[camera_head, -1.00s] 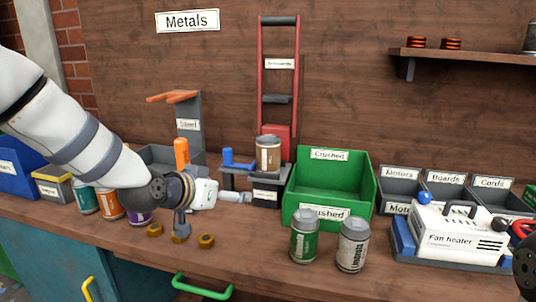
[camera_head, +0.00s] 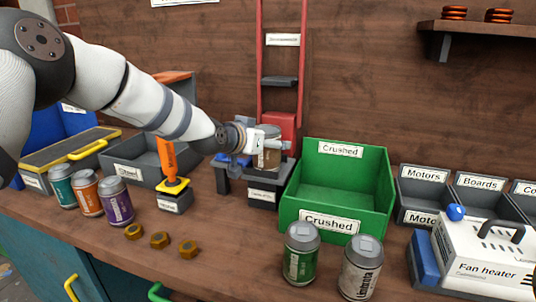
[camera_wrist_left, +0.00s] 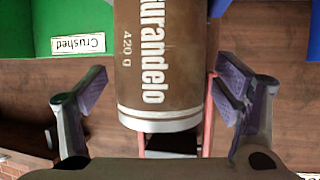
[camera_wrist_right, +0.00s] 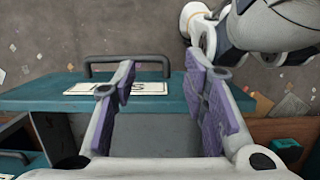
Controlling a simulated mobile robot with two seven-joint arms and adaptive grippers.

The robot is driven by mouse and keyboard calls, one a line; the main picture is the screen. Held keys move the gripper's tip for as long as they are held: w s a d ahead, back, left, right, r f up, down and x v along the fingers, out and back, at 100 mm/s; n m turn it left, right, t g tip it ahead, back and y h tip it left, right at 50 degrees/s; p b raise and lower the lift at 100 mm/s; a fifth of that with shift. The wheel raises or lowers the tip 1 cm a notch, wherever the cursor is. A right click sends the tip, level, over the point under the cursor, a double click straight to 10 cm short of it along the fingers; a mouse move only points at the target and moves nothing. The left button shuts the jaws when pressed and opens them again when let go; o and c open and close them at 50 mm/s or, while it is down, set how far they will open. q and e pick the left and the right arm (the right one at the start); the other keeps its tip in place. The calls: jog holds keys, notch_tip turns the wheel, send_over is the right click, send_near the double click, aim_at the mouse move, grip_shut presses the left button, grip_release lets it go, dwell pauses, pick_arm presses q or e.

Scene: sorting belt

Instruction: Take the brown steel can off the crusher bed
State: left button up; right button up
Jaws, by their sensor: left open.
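The brown steel can (camera_head: 268,158) stands upright on the crusher bed (camera_head: 263,184), under the red crusher frame (camera_head: 283,122). My left gripper (camera_head: 272,146) is at the can, coming in from the left and partly covering it. In the left wrist view the can (camera_wrist_left: 165,65) is large, with white lettering, and lies between the two spread fingers of my left gripper (camera_wrist_left: 160,100). A gap shows on each side, so the fingers do not touch it. My right gripper (camera_wrist_right: 158,95) is open and empty in the right wrist view, above a teal drawer front.
A green bin (camera_head: 380,205) marked Crushed stands right of the crusher. A green can (camera_head: 301,255) and a grey can (camera_head: 361,268) stand in front of it. An orange-handled tool (camera_head: 168,160) stands left.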

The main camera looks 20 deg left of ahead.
pick_arm(q)
jog(key=shift+w+f, duration=0.2)
jog(key=shift+w, duration=0.05)
jog(key=shift+r, duration=0.2)
jog(key=shift+c, duration=0.3)
jog(key=c, duration=1.2)
